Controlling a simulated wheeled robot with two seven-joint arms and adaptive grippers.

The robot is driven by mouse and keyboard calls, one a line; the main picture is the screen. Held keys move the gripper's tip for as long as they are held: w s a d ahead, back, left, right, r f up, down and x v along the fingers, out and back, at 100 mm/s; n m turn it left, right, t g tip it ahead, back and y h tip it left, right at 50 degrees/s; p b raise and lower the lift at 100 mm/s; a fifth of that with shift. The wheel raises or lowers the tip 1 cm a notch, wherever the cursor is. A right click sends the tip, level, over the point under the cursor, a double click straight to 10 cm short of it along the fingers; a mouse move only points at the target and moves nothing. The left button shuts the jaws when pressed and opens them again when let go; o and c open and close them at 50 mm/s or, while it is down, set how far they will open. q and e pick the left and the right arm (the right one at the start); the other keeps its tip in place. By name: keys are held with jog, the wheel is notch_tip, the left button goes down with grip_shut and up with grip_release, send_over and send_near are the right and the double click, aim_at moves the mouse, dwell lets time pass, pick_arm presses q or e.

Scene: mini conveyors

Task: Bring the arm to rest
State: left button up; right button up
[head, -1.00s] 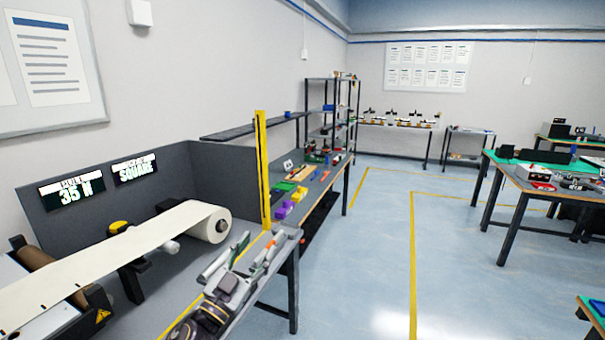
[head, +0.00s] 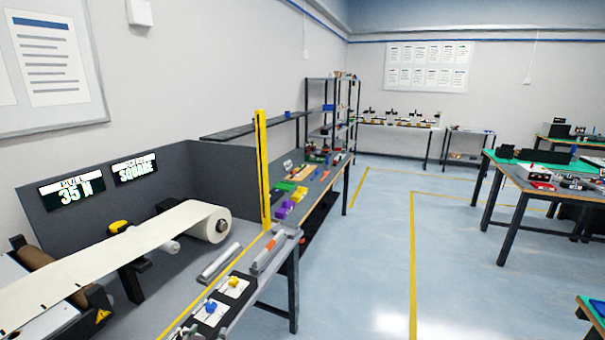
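Neither of my grippers nor arms shows in the head view. The near bench (head: 240,233) on the left carries a cream web (head: 120,245) that runs to a white roll (head: 209,225). Near the bench's right edge lie two grey bars, one plain (head: 220,262) and one with an orange part (head: 268,252). In front of them are a white card with a yellow piece (head: 234,285) and a white card with a blue piece (head: 209,311), both on dark plates.
A yellow post (head: 262,170) stands at the bench's far end. Beyond it a second bench (head: 325,178) holds several coloured parts. Two lit screens (head: 72,191) hang on the grey back panel. The blue floor (head: 470,260) to the right is clear, with tables further right.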

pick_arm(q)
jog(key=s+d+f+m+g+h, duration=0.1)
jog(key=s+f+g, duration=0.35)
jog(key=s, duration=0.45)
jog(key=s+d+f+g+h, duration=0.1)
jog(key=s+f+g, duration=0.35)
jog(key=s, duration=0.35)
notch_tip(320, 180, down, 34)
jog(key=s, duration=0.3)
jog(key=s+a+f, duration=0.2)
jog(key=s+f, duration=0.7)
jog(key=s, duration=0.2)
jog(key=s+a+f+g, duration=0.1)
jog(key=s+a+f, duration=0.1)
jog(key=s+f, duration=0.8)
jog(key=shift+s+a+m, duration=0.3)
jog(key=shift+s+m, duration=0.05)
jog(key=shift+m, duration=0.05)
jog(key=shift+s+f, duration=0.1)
